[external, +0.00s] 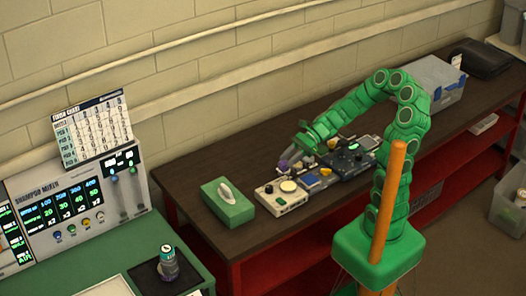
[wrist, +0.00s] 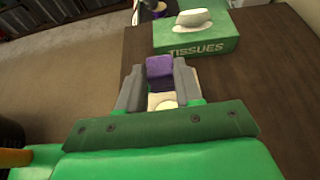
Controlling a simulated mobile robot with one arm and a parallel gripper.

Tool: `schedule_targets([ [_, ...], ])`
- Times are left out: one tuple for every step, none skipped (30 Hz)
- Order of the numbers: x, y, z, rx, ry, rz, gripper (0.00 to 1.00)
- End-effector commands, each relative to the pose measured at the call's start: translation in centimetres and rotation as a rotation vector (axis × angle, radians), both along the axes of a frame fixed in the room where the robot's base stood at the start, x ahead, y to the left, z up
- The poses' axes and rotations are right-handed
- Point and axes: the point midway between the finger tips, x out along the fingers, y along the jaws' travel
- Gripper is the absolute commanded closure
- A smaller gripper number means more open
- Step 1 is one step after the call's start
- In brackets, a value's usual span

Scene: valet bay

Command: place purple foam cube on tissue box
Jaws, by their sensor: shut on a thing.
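The purple foam cube (wrist: 160,68) is between the two grey fingers of my gripper (wrist: 159,82) in the wrist view. My gripper is shut on it. In the external view my gripper (external: 290,164) is over the left part of the devices on the table, with the purple cube (external: 283,166) small at its tip. The green tissue box (external: 228,203) stands on the dark table to the left of my gripper, a white tissue sticking out of its top. In the wrist view the tissue box (wrist: 197,34) is beyond the cube, apart from it.
A cream device with a round button (external: 284,194) stands just right of the tissue box, beside a dark device (external: 350,160). A grey-blue bin (external: 435,80) is at the table's far end. The dark tabletop (external: 190,165) is bare behind the box.

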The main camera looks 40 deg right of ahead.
Motion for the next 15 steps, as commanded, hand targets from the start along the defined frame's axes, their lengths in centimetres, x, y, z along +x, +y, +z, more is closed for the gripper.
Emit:
schedule_targets([
  [0.0, 0.9, 0.3, -0.001, -0.004, 0.005, 0.94],
  [0.0, 1.4, 0.5, -0.002, -0.005, 0.003, 0.94],
  [0.0, 2.0, 0.7, -0.002, -0.005, 0.003, 0.94],
  [0.0, 2.5, 0.9, -0.002, -0.005, 0.003, 0.94],
  [-0.1, 2.9, 1.1, -0.002, -0.006, 0.005, 0.94],
  [-0.1, 3.6, 1.3, -0.001, -0.007, 0.005, 0.94],
  [-0.2, 4.0, 1.5, 0.0, -0.007, 0.005, 0.94],
  [-0.2, 4.5, 1.7, 0.0, -0.006, 0.004, 0.94],
  [-0.2, 5.1, 1.9, 0.0, -0.006, 0.004, 0.94],
  [-0.3, 5.6, 2.1, 0.0, -0.006, 0.003, 0.94],
  [-0.4, 6.0, 2.3, 0.001, -0.006, 0.003, 0.94],
  [-0.5, 6.7, 2.5, 0.003, -0.004, 0.003, 0.94],
  [-0.6, 7.1, 2.7, 0.005, -0.003, 0.004, 0.94],
  [-0.7, 7.6, 2.9, 0.006, -0.002, 0.004, 0.94],
  [-0.8, 8.2, 3.2, 0.008, 0.0, 0.005, 0.94],
])
